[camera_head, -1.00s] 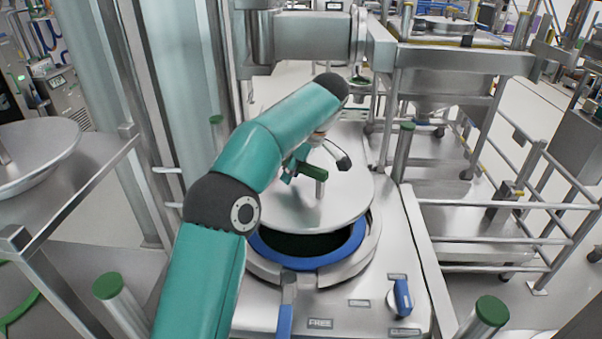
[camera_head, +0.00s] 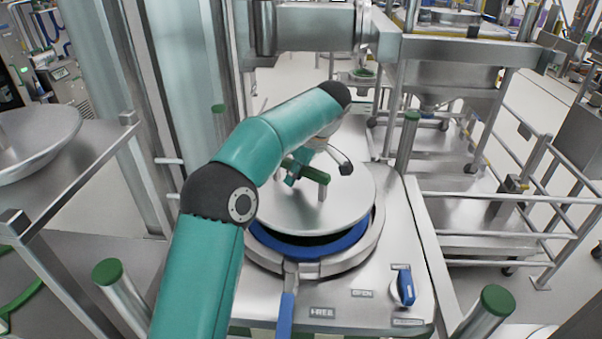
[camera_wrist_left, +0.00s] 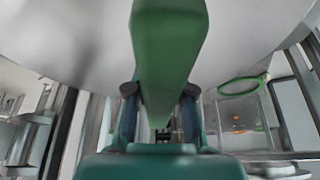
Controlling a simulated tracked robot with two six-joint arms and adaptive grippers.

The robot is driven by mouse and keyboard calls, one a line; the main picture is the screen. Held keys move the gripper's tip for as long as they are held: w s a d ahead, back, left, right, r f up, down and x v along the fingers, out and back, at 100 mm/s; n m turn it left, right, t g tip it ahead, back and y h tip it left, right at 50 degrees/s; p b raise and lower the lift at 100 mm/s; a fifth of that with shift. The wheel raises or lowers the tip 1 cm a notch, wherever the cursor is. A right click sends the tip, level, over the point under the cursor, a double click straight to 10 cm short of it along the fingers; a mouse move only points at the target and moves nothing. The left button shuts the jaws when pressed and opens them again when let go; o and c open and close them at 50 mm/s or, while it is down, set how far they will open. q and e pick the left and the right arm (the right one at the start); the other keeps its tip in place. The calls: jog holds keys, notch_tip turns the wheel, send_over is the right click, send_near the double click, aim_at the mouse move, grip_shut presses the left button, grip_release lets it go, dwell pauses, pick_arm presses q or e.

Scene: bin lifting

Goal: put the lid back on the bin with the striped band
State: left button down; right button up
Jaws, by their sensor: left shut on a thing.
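The lid (camera_head: 345,208) is a round, shallow metal disc with a green bar handle (camera_head: 316,174). My left gripper (camera_head: 296,172) is shut on this handle. In the left wrist view the green handle (camera_wrist_left: 168,45) runs between the fingers of my left gripper (camera_wrist_left: 160,105), with the lid's grey underside or face (camera_wrist_left: 70,40) behind it. The lid is over the bin's round mouth, which has a blue ring (camera_head: 318,249) around it. A thin dark gap shows between lid and ring at the front, so the lid is slightly raised or offset. I cannot make out the striped band clearly. My right gripper is not in view.
A metal surround with a blue-handled clamp (camera_head: 287,312) encircles the mouth. A blue knob (camera_head: 405,286) is at the front right. Green-capped posts (camera_head: 108,271) stand around the station. Another dish-shaped metal piece (camera_head: 40,140) lies on the left table.

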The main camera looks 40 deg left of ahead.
aim_at(298, 189)
pick_arm(q)
jog(key=shift+f+b, duration=2.65)
jog(key=shift+f, duration=0.4)
jog(key=shift+s+d+f+b, duration=0.1)
jog(key=shift+s+f+b, duration=0.15)
jog(key=shift+f+b, duration=0.55)
jog(key=shift+w+f, duration=0.1)
jog(key=shift+f, duration=0.05)
jog(key=c, duration=1.4)
grip_release()
jog(key=o, duration=0.5)
jog(key=shift+w, duration=0.15)
